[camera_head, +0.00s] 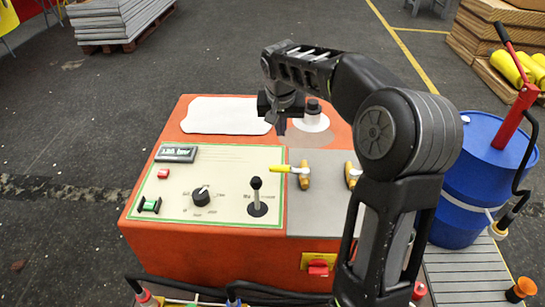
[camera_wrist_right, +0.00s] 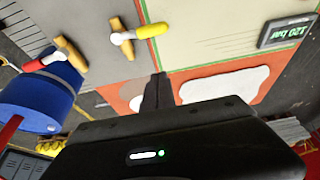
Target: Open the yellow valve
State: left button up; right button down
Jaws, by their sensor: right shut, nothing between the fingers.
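The yellow valve (camera_head: 284,169) sits on the grey panel of the orange console. Its yellow handle points left, across a tan body (camera_head: 304,175). In the wrist view the valve (camera_wrist_right: 150,31) is near the top, with the handle pointing right. My right gripper (camera_head: 281,124) is shut and empty, above the back of the console, beyond the valve and apart from it. Its dark fingers (camera_wrist_right: 156,92) show below the valve in the wrist view. My left gripper is not in view.
A second valve (camera_head: 351,176) is partly behind my right arm; the wrist view shows its red handle (camera_wrist_right: 35,64). A black lever (camera_head: 257,195), a knob (camera_head: 201,196) and a display (camera_head: 176,153) are on the cream panel. A blue drum (camera_head: 480,165) stands right.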

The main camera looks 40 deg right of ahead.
aim_at(289, 170)
jog(key=x, duration=1)
jog(key=shift+s+p, duration=0.2)
jog(key=shift+p, duration=0.15)
jog(key=s+a, duration=0.2)
jog(key=shift+s+a+f, duration=0.15)
jog(key=shift+s, duration=0.15)
jog(key=shift+s+a+f, duration=0.1)
jog(key=shift+s+f, duration=0.05)
